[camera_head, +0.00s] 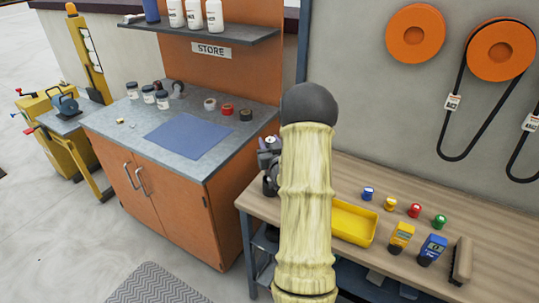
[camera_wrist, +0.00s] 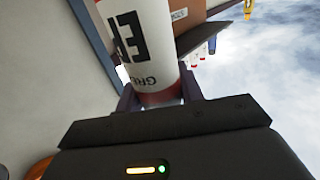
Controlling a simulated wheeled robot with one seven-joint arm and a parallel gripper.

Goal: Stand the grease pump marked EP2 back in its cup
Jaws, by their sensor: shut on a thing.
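A white cylinder with a red band and black lettering (camera_wrist: 137,40), taken to be the grease pump, stands out large in the wrist view. I can read "EP" and "GR" on it; the character after "EP" is not readable. My gripper (camera_wrist: 158,95) is shut on it, with a dark finger on either side. Its ends are not fully in view. I cannot make out the pump's cup in either view.
A wooden bench (camera_head: 480,236) holds a yellow tray (camera_head: 353,224), several small coloured caps, a yellow meter (camera_head: 401,236), a blue meter (camera_head: 432,249) and a brush (camera_head: 461,260). Left is an orange cabinet (camera_head: 165,205) with jars and a blue mat (camera_head: 189,136), below a shelf of bottles (camera_head: 205,36).

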